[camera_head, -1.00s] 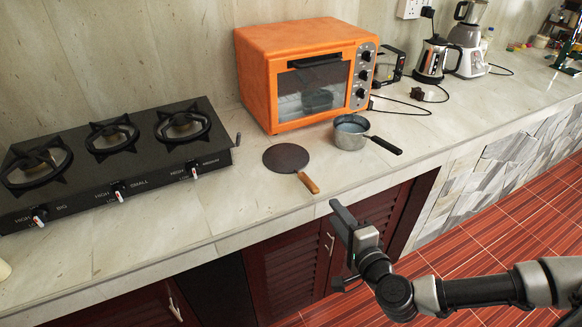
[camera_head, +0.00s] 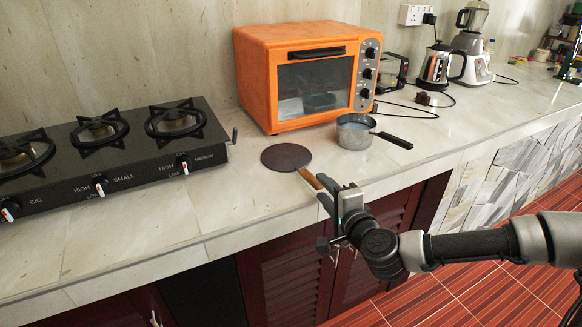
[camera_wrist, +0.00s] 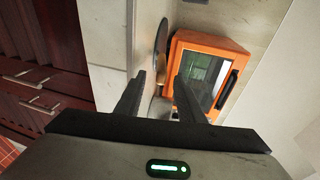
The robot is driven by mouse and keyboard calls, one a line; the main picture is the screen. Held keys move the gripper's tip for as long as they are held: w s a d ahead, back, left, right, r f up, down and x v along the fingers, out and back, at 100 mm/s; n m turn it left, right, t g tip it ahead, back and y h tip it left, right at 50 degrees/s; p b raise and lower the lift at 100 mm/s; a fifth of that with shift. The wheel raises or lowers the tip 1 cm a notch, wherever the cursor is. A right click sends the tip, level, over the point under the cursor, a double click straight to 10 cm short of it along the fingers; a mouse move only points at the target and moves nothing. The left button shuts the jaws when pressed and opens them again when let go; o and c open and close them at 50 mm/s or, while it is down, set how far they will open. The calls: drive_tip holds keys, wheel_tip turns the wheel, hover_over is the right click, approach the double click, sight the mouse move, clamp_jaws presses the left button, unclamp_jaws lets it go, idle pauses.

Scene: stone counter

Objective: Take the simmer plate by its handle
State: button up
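The simmer plate is a flat dark disc (camera_head: 286,157) with a wooden handle (camera_head: 311,178), lying on the counter in front of the orange oven. Its handle points toward the counter's front edge. In the wrist view the disc (camera_wrist: 161,38) shows edge-on beyond my fingers, with the brownish handle (camera_wrist: 159,74) below it. My gripper (camera_head: 325,192) is at the counter's front edge, its fingertips close to the handle's end. Its two fingers (camera_wrist: 159,84) are apart. I cannot tell whether the handle's end lies between them.
A saucepan (camera_head: 354,136) stands right of the plate, its dark handle (camera_head: 394,140) pointing right. The orange toaster oven (camera_head: 256,95) stands behind. A black gas stove (camera_head: 137,166) is on the left. A kettle (camera_head: 436,66) and blender (camera_head: 470,55) stand at the back right. The counter's front left is bare.

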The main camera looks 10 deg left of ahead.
drive_tip(key=shift+b+x, duration=0.55)
drive_tip(key=shift+x, duration=2.4)
drive_tip(key=shift+r, duration=0.15)
clamp_jaws()
